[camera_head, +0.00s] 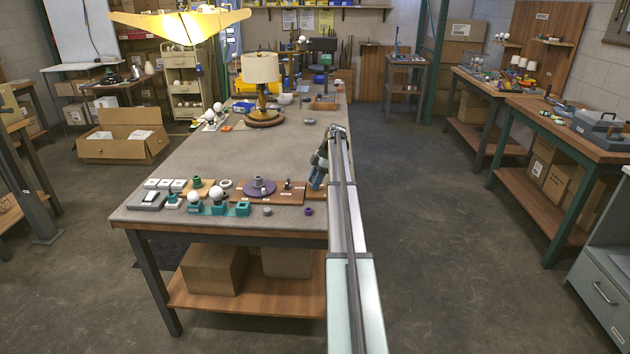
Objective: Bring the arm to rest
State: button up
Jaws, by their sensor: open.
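My arm reaches from the bottom of the view up along the right edge of the workbench (200,170). My gripper (316,184) hangs from its far end, low over the right end of a brown board (262,200). It is open, and no lamp part shows between its fingers, though it is small and partly hidden by my arm. The brown board carries a purple disc with a green part (259,186) on it. An assembled lamp (262,90) with a cream shade stands upright farther back, apart from my gripper.
White bulbs in a teal holder (215,208) and a grey device (147,200) sit at the front left. Small loose parts (308,211) lie near the front edge. A yellow hanging lamp (180,24) is at upper left. The bench's middle is clear, and open floor lies right.

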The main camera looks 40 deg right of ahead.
jog(key=shift+m, duration=0.8)
jog(key=shift+t, duration=0.3)
grip_shut()
jog(key=n, duration=0.1)
jog(key=n+g, duration=0.1)
jog(key=n, duration=0.1)
jog(key=shift+w+d, duration=0.15)
jog(key=shift+w, duration=0.05)
jog(key=shift+n+g, duration=0.8)
jog(key=shift+n, duration=1.1)
jog(key=shift+y, duration=0.3)
